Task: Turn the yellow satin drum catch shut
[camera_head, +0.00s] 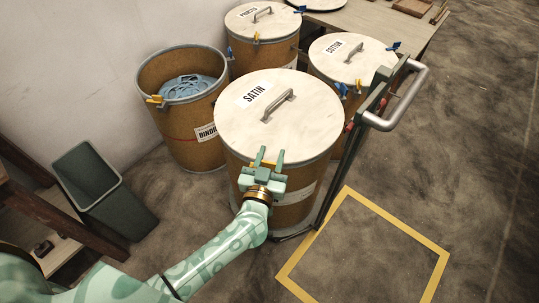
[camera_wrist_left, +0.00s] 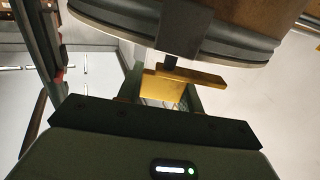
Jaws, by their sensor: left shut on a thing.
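The satin drum (camera_head: 277,178) is a brown drum with a pale round lid (camera_head: 300,105) labelled SATIN and a grey handle. My left gripper (camera_head: 270,156) is at the drum's front rim, its fingers pointing at the lid edge. The yellow satin catch (camera_head: 266,164) is partly hidden between the fingers. In the left wrist view the yellow catch (camera_wrist_left: 205,77) sticks out sideways below the dark drum rim. My left gripper (camera_wrist_left: 163,88) is shut on it. How far the catch is turned cannot be told. My right gripper is not in view.
An open binding drum (camera_head: 182,130) with blue contents stands left of the satin drum. A dark trolley frame with a grey handle (camera_head: 400,105) rises close on the right. Yellow floor tape (camera_head: 365,200) outlines clear floor at front right.

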